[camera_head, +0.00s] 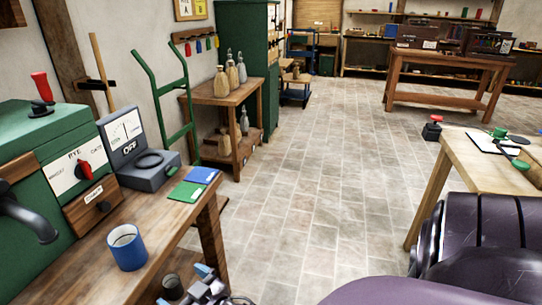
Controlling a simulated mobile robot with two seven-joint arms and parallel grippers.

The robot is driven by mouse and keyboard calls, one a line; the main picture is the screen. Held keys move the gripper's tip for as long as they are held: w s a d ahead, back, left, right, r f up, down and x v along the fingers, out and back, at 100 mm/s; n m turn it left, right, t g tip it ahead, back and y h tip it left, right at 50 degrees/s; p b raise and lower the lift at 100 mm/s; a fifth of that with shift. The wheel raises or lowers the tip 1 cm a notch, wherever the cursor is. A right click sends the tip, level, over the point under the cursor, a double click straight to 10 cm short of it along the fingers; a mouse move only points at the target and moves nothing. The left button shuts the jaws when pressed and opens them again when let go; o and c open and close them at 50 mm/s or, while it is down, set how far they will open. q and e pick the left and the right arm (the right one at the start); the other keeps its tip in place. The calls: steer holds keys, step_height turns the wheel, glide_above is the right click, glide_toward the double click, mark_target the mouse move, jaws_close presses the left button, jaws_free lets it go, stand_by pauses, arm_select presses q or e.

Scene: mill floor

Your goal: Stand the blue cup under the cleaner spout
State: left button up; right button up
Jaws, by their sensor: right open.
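The blue cup (127,251) stands upright on the wooden bench (165,225), its pale inside open to the top and looking empty. The green cleaner machine (50,150) stands at the left, with a selector dial and a small drawer on its front. A black curved spout (30,218) comes out of it at the left edge; the cup stands to the right of it, apart from it. My right gripper (200,284) is at the bottom edge, partly cut off, open and empty. It is in front of the bench's edge, right of and below the cup. My left gripper is not in view.
A grey meter box (150,165) reading OFF and green (187,191) and blue (201,174) cards lie farther along the bench. A dark pot (172,287) is below the bench top. A wooden table (480,165) stands at the right. The tiled floor between is clear.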

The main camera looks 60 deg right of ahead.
steer(key=s+d+f+g, duration=0.3)
steer(key=s+f, duration=0.5)
steer(key=s, duration=0.4)
steer(key=shift+s+d+f+g, duration=0.15)
steer(key=shift+s+d+g, duration=0.1)
steer(key=shift+g, duration=0.15)
steer(key=shift+o, duration=0.2)
steer(key=s+d+f+g, duration=0.1)
steer(key=s+f+g, duration=0.1)
steer(key=s, duration=0.7)
steer(key=shift+f+n, duration=0.4)
steer(key=shift+f, duration=0.3)
steer(key=n+t+h+p, duration=0.4)
steer(key=n+h, duration=0.6)
steer(key=n, duration=1.8)
glide_toward(124, 254)
steer(key=x, duration=0.7)
steer(key=shift+w+d, duration=0.5)
steer(key=shift+w, duration=0.1)
steer(key=b+x, duration=0.1)
steer(key=x, duration=0.3)
steer(key=shift+w, duration=0.15)
steer(key=shift+w+d+r, duration=0.15)
steer(key=shift+w+d, duration=0.05)
steer(key=shift+w, duration=0.05)
